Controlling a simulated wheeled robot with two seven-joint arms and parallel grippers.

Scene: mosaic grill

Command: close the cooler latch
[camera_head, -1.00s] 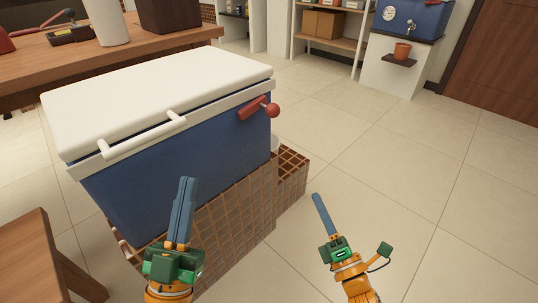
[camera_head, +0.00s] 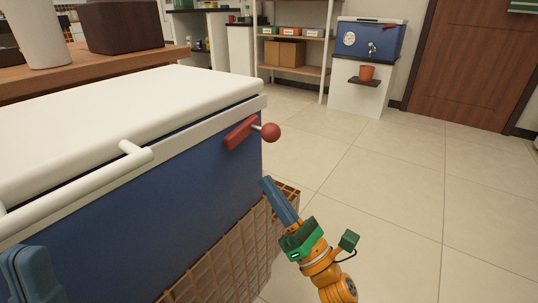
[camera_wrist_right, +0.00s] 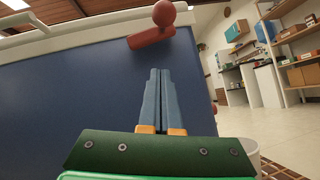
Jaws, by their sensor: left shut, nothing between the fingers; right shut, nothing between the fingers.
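The blue cooler (camera_head: 150,210) with a white lid (camera_head: 110,105) fills the left of the head view. The lid lies down on the body. The red latch (camera_head: 241,132) with a round red knob (camera_head: 271,132) sits near the cooler's right front corner, tilted up toward the knob. In the right wrist view the red latch (camera_wrist_right: 151,37) and its knob (camera_wrist_right: 164,13) are above the fingertips. My right gripper (camera_head: 267,184) is shut and empty, below the latch and apart from it. My left gripper (camera_head: 28,258) is shut and empty at the lower left, partly cut off.
A white handle bar (camera_head: 90,185) sticks out from the lid's front. A wooden table (camera_head: 120,65) is behind. A second blue cooler (camera_head: 370,40) and shelves are farther back. Floor to the right is clear.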

